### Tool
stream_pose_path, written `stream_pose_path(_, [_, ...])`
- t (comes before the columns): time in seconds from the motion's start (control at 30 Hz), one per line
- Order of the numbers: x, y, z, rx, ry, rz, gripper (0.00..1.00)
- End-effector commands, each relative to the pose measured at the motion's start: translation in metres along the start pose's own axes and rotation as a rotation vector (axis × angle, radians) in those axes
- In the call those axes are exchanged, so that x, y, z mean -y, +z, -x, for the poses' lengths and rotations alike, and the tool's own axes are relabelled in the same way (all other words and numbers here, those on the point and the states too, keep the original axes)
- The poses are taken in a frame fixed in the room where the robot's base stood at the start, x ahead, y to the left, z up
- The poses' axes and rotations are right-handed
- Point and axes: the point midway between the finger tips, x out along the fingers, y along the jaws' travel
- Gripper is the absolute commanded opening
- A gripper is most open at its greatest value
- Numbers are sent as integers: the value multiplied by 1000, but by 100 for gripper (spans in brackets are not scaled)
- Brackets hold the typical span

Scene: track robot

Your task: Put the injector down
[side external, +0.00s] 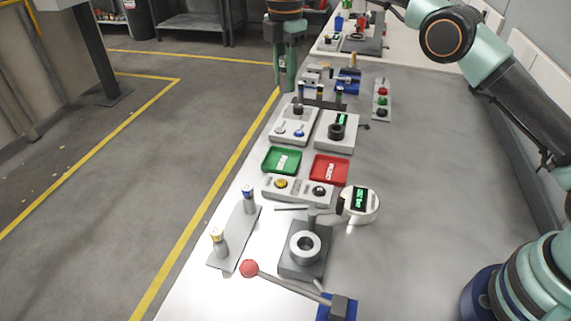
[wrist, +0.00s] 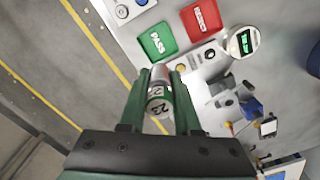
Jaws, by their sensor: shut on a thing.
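My gripper (side external: 284,86) is shut on an injector, raised near the bench's left edge. In the wrist view, the injector (wrist: 159,97) lies between both fingers (wrist: 160,73), silver with a green band and a white numbered label. In the side view, the fingers mostly hide it. The green PASS tray (side external: 268,166) and red REJECT tray (side external: 316,178) lie side by side on the bench, apart from my gripper, with only lettering visible inside. Several other injectors stand in a dark rack (side external: 312,101). Two more (side external: 249,203) (side external: 218,242) stand on a grey plate (side external: 236,237).
A grey fixture (side external: 290,262) with a ring and a red-knobbed lever (side external: 249,268) is at the front. A round gauge (side external: 361,205) with a green display stands beside it. Instrument boxes (side external: 334,133) sit beyond the trays.

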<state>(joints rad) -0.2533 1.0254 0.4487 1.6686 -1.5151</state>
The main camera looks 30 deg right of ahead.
Motion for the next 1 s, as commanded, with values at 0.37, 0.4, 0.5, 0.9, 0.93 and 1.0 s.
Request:
stream_pose_path(0.37, [-4, -8, -21, 0, -1, -1, 0])
stream_pose_path(0.4, [-4, -8, -27, 0, -2, -1, 0])
stream_pose_path(0.5, [-3, -8, -47, 0, -4, -1, 0])
stream_pose_path(0.9, [-3, -8, -140, 0, -2, -1, 0])
stream_pose_path(0.93, [-3, -8, -145, 0, -1, -1, 0])
stream_pose_path(1.0, [-4, -8, -154, 0, 0, -1, 0])
